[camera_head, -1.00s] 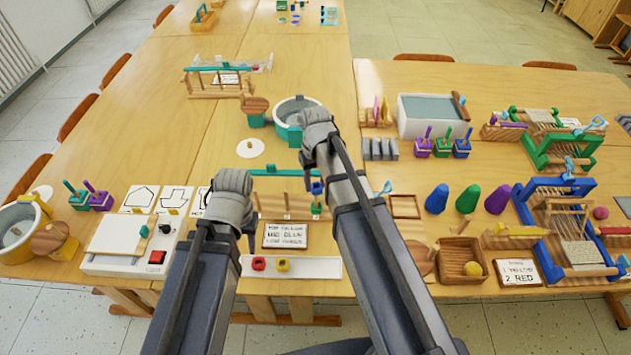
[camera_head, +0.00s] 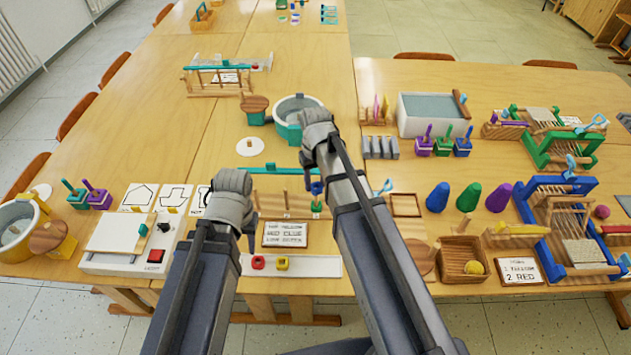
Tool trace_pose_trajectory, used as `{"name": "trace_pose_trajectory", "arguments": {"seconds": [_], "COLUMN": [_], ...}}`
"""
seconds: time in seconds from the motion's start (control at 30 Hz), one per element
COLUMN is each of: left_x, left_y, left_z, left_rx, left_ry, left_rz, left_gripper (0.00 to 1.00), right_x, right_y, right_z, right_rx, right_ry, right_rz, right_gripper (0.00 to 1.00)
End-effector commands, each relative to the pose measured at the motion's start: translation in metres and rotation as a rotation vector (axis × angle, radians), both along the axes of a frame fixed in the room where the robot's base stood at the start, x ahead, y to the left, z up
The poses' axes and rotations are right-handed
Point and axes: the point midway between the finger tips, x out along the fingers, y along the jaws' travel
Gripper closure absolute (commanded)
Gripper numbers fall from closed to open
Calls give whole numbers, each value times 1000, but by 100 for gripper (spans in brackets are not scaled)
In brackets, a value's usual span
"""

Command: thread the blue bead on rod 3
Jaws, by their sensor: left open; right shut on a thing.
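The blue bead (camera_head: 316,188) is in the jaws of my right gripper (camera_head: 313,177), which is shut on it. It sits just above the green bead (camera_head: 317,206), in line with the rightmost rod of a wooden rod stand (camera_head: 285,213). My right arm partly hides this rod, and I cannot tell whether the blue bead is around it. Another rod (camera_head: 285,197) stands bare to the left. My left gripper (camera_head: 251,241) is open and empty at the stand's left front. The red bead (camera_head: 258,262) and yellow bead (camera_head: 282,263) lie on a white strip (camera_head: 318,266).
A sign card (camera_head: 285,234) lies between the stand and the strip. A teal bar (camera_head: 275,170) is behind the stand. A white box with a red button (camera_head: 155,256) is at the left. A wooden tray (camera_head: 452,273) with a yellow ball is at the right.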

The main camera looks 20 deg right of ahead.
Motion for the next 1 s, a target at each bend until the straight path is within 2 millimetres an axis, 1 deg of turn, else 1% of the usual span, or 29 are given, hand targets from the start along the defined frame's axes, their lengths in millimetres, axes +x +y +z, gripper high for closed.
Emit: {"name": "trace_pose_trajectory", "arguments": {"seconds": [0.5, 0.97, 1.0], "left_x": [0, 0, 0], "left_y": [0, 0, 0], "left_z": [-9, -9, -9], "left_rx": [0, 0, 0], "left_ry": [0, 0, 0], "left_rz": [0, 0, 0], "left_gripper": [55, 55, 55], "right_x": [0, 0, 0], "right_y": [0, 0, 0], "right_z": [-9, -9, -9], "right_rx": [0, 0, 0], "right_ry": [0, 0, 0], "right_rz": [0, 0, 0], "right_gripper": [100, 100, 52]}}
